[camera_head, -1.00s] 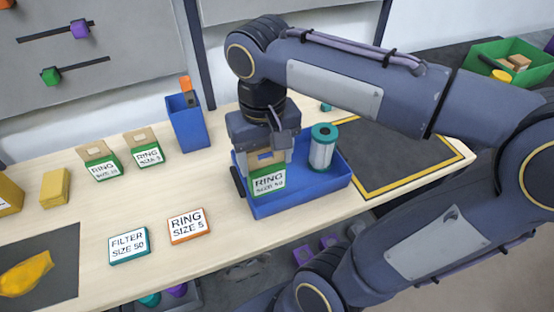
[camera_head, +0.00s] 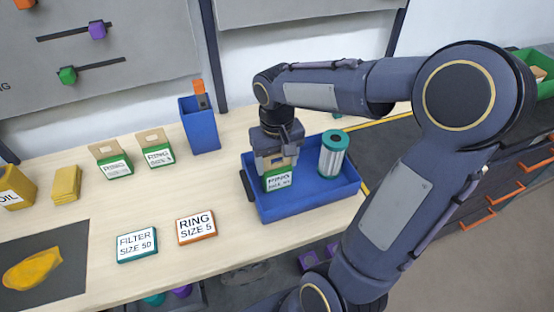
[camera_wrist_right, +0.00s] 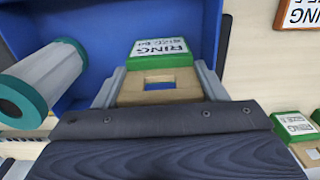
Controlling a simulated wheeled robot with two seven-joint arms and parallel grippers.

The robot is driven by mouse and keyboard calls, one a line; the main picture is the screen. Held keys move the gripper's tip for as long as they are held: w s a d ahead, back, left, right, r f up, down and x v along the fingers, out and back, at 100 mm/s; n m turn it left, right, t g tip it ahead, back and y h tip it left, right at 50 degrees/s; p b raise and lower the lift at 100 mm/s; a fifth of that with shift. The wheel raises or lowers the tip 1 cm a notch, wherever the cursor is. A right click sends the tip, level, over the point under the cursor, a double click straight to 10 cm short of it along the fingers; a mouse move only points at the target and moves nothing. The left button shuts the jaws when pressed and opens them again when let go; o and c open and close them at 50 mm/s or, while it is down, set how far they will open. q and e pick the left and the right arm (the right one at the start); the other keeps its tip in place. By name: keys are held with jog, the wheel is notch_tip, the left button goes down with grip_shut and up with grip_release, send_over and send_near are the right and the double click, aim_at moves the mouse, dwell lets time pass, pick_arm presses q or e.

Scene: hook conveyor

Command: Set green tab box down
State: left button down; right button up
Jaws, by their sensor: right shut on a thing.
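The green tab box (camera_head: 278,180), a cardboard box with a green front and a white RING label, is in my right gripper (camera_head: 276,160). It is at the left end of the blue tray (camera_head: 305,205); I cannot tell whether it touches the tray floor. In the right wrist view the box (camera_wrist_right: 162,60) sits between the two fingers of the right gripper (camera_wrist_right: 160,88), with the blue tray (camera_wrist_right: 110,25) beyond it. My left gripper is not in view.
A teal-capped filter (camera_head: 333,155) stands in the tray's right part. Two similar green boxes (camera_head: 117,166) (camera_head: 158,156) stand at the left, near a blue bin (camera_head: 200,130). FILTER SIZE 50 (camera_head: 137,245) and RING SIZE 5 (camera_head: 196,227) cards lie in front.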

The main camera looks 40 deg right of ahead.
jog(key=shift+f, duration=0.1)
jog(key=o, duration=1.2)
jog(key=shift+o, duration=0.2)
notch_tip(320, 180, up, 12)
jog(key=shift+f+p, duration=0.15)
jog(key=shift+p, duration=0.35)
jog(key=shift+s+a+r, duration=0.1)
jog(key=shift+s+r, duration=0.05)
jog(key=shift+r, duration=0.05)
jog(key=s+a+f+n+t+y, duration=0.1)
jog(key=s+a+f+t+y, duration=0.1)
jog(key=s, duration=0.4)
jog(key=s+a+f+n+t+y, duration=0.1)
jog(key=s+a+f+t, duration=0.2)
jog(key=s+a+f, duration=0.2)
jog(key=shift+s+a+f+t+y, duration=0.2)
jog(key=shift+s+a+t+y, duration=0.15)
jog(key=shift+s+a, duration=0.55)
